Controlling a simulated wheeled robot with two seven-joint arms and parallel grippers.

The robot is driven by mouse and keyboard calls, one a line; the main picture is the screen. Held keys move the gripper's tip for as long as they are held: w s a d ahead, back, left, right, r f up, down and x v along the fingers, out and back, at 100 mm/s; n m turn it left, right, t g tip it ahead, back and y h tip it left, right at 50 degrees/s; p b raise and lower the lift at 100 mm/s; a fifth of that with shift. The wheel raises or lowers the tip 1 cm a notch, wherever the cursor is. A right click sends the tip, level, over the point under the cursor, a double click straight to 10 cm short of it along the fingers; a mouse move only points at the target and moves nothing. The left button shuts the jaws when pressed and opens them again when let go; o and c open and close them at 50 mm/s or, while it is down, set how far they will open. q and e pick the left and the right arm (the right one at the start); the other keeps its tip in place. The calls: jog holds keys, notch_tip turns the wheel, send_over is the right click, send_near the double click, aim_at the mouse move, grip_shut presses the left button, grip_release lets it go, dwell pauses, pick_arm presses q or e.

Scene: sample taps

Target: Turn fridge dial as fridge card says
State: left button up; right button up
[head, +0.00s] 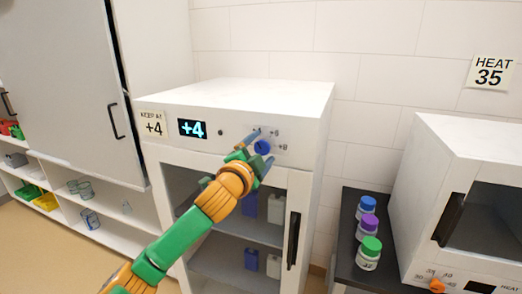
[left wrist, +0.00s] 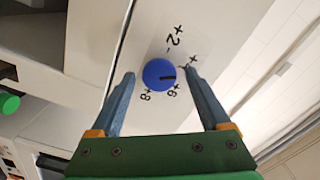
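The fridge (head: 235,97) is a white cabinet with a glass door. Its card (head: 152,123) reads "KEEP AT +4", and the lit display (head: 192,128) shows +4. The blue dial (head: 263,147) is on the front panel; it also shows in the left wrist view (left wrist: 156,74). Its black mark points right in the left wrist view, between the +4 and +6 labels. The +4 label is partly covered by a finger. My left gripper (left wrist: 160,74) is open, with one finger on each side of the dial and gaps visible between. My right gripper is not in view.
A dark counter with several capped bottles (head: 369,252) stands right of the fridge. Beyond is a white oven (head: 470,145) with an orange knob (head: 437,286), below a "HEAT 35" card (head: 490,72). Shelves (head: 75,205) with glassware and trays are at left.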

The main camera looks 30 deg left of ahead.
pick_arm(q)
jog(key=shift+s+d+f, duration=0.1)
jog(key=shift+s, duration=0.2)
jog(key=b+v, duration=0.3)
jog(key=v, duration=0.3)
jog(key=shift+s, duration=0.3)
